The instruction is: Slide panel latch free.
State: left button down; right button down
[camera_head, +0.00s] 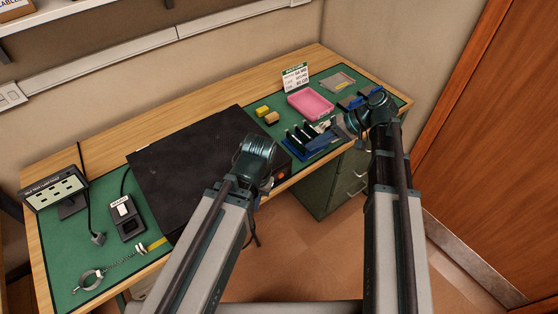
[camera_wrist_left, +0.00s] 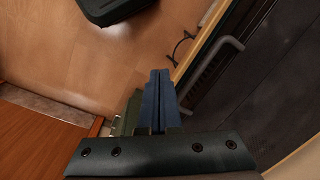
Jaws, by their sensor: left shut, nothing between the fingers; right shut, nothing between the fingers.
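A large flat black panel (camera_head: 185,165), apparently the top of a chassis, lies on the bench's green mat. In the left wrist view its dark side (camera_wrist_left: 265,95) fills the right, with a grey bar handle (camera_wrist_left: 212,72) along its edge. I cannot make out a latch. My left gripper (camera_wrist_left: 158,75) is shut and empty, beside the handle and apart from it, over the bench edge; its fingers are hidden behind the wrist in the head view. My right gripper (camera_head: 346,124) is shut and empty near the blue rack, at the bench's right part.
On the right stand a blue rack (camera_head: 316,149), a pink tray (camera_head: 310,105), yellow blocks (camera_head: 262,111) and a small sign (camera_head: 295,78). On the left are a labelled meter (camera_head: 55,192), a black box (camera_head: 126,218) and a wrist strap (camera_head: 90,280). The wooden door (camera_head: 500,150) is far right.

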dwell(0.3)
jog(key=b, duration=0.7)
send_near(277, 164)
jog(key=x, duration=0.4)
jog(key=shift+f, duration=0.6)
jog(key=a, duration=0.3)
jog(key=shift+w+a+r, duration=0.1)
jog(key=shift+r, duration=0.15)
jog(key=shift+a, duration=0.55)
jog(key=shift+s+a, duration=0.8)
jog(key=shift+a, duration=0.25)
